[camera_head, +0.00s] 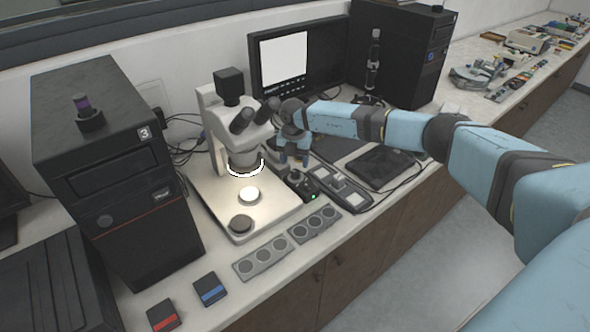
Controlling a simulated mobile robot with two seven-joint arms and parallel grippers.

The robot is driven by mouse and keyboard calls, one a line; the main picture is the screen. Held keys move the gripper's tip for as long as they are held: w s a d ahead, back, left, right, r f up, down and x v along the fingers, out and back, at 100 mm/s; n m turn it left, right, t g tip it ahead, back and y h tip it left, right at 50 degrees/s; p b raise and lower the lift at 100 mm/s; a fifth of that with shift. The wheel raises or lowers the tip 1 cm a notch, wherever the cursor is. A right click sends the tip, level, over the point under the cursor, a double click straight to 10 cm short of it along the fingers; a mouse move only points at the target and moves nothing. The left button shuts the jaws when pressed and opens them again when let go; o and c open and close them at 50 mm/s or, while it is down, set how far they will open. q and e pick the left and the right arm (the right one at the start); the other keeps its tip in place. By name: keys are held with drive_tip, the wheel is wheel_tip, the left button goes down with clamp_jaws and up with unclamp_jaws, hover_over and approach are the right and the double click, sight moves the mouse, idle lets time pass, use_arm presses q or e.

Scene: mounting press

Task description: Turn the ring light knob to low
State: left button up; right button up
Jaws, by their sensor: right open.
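The microscope (240,130) stands on a pale base, with a lit white ring light (246,172) under its head. A small black control box (306,188) with a green lamp sits just right of the base. A dark round knob (295,176) seems to be on its top; its setting is too small to read. My right gripper (293,162) points down just above the box, close to the knob, with its fingers open. I cannot tell whether the fingers touch the knob. My left gripper is not in view.
Two trays with round wells (263,258) lie in front. A grey panel (342,189) and a black tablet (380,166) lie to the right. A black tower (115,165) stands left, a monitor (290,60) behind. Red and blue labelled boxes (210,289) lie near the front edge.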

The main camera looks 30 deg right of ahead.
sight(296, 172)
wheel_tip(296, 172, down, 5)
drive_tip(key=shift+r, duration=0.1)
drive_tip(key=shift+s, duration=0.1)
drive_tip(key=c, duration=0.9)
